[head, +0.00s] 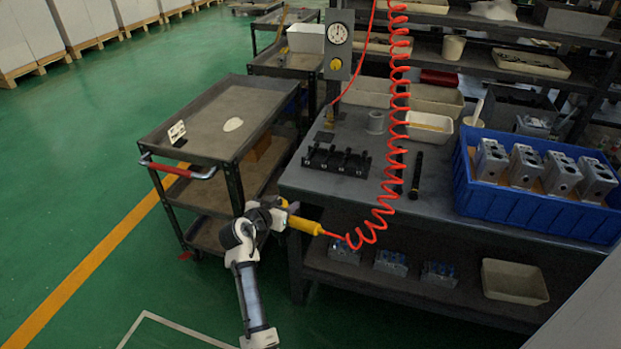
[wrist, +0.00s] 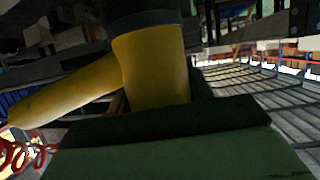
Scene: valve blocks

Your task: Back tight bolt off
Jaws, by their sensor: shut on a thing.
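My gripper (head: 284,214) is shut on a yellow air tool (head: 304,225), left of the workbench's front edge. A red coiled hose (head: 398,110) runs from the tool's right end up past the bench. In the wrist view the yellow tool (wrist: 155,65) fills the space between the jaws, its handle slanting to the lower left. Several grey valve blocks (head: 525,165) stand in a blue crate (head: 535,209) at the right of the bench. A black fixture (head: 337,160) with several slots lies on the bench. I cannot make out a tight bolt in either view.
A grey cart (head: 215,115) with a red handle stands left of the bench. Green floor is open at left.

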